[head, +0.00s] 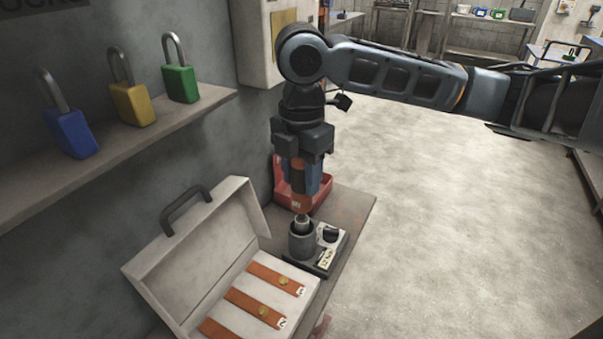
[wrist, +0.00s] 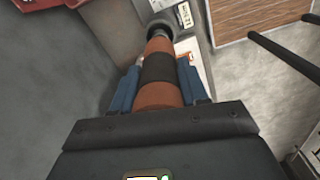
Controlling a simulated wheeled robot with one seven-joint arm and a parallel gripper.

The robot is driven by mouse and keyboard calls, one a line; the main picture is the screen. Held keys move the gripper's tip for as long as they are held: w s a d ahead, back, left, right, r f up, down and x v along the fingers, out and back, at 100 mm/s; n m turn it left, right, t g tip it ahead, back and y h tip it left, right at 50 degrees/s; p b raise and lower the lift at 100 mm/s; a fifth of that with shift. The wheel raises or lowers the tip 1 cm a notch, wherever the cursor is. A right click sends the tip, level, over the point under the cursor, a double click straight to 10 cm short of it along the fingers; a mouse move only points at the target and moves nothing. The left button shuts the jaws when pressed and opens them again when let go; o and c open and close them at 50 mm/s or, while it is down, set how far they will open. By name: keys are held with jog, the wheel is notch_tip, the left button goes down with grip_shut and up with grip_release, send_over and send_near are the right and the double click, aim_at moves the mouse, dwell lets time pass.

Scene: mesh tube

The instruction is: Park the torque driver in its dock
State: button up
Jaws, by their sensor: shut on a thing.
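The torque driver (wrist: 159,68), orange with a black band, is held upright, tip down, between the blue fingers of my gripper (head: 305,178). In the head view its lower orange end (head: 301,203) shows below the fingers. The dock (head: 302,242) is a dark grey round cup on a grey base with a label and a black knob. The driver's metal tip is at the mouth of the cup; I cannot tell how deep it sits. The cup also shows in the wrist view (wrist: 159,29), at the far end of the driver.
An open white case (head: 211,259) with orange strips lies left of the dock on the bench (head: 349,211). A red bin (head: 318,189) stands behind my gripper. A shelf (head: 184,119) with blue, yellow and green padlocks is on the left wall. Open floor lies to the right.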

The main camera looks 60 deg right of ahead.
aim_at(301, 206)
jog(key=shift+f+b, duration=2.85)
jog(key=shift+f, duration=0.9)
dwell(3.8)
jog(key=o, duration=1.2)
